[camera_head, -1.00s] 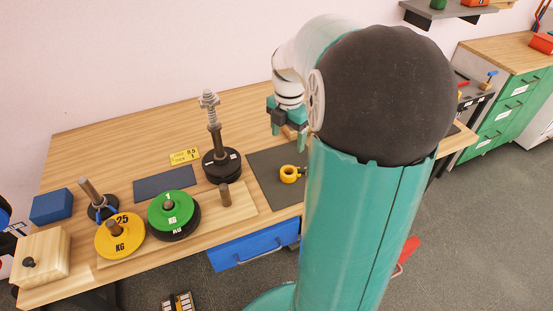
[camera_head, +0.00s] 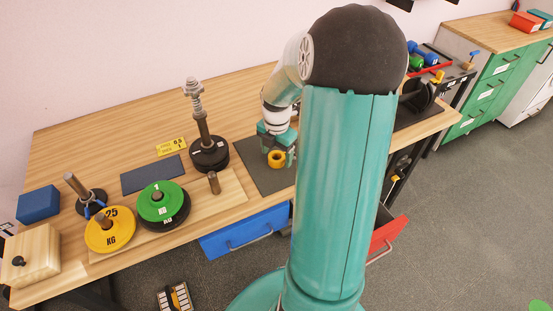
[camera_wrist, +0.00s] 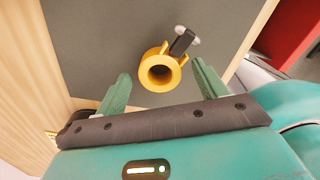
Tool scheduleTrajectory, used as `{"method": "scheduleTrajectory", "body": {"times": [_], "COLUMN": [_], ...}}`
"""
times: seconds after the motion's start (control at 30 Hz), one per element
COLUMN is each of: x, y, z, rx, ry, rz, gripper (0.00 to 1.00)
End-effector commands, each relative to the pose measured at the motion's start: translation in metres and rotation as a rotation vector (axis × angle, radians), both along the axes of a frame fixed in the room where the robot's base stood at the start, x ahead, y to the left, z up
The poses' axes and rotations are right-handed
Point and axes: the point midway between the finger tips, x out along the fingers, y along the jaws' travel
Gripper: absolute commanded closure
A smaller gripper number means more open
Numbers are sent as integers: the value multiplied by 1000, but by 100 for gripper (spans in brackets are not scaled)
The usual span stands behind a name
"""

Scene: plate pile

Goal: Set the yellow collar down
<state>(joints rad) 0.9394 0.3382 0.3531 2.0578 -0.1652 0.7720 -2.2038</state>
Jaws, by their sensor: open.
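The yellow collar (camera_head: 276,159) rests on the dark grey mat (camera_head: 252,172) on the wooden table, with its ring opening facing up. In the wrist view the collar (camera_wrist: 160,70) lies ahead of the gap between the fingertips, its black and silver lever pointing away. My gripper (camera_head: 278,151) is over the mat right at the collar. It is open, with one green finger to each side in the wrist view (camera_wrist: 158,82). The fingers do not appear to touch the collar. Its far side is partly hidden by the gripper in the head view.
Left of the mat, a wooden board (camera_head: 229,199) carries a post with a green plate (camera_head: 161,199), a yellow plate (camera_head: 109,230) and a short peg. A tall threaded post with black plates (camera_head: 209,155) stands behind. Blue (camera_head: 246,232) and red drawers are below the table edge.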

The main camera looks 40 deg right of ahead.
Motion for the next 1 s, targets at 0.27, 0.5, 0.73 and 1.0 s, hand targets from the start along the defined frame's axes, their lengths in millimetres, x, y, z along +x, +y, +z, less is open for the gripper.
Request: {"method": "scheduleTrajectory", "body": {"times": [0.27, 0.5, 0.73, 1.0], "x": [0, 0, 0, 1], "y": [0, 0, 0, 0], "z": [-12, -11, -11, -5], "rx": [-1, 0, -1, -1], "ry": [-1, 0, -1, -1], "rz": [0, 0, 0, -1], "gripper": [29, 62, 83, 83]}}
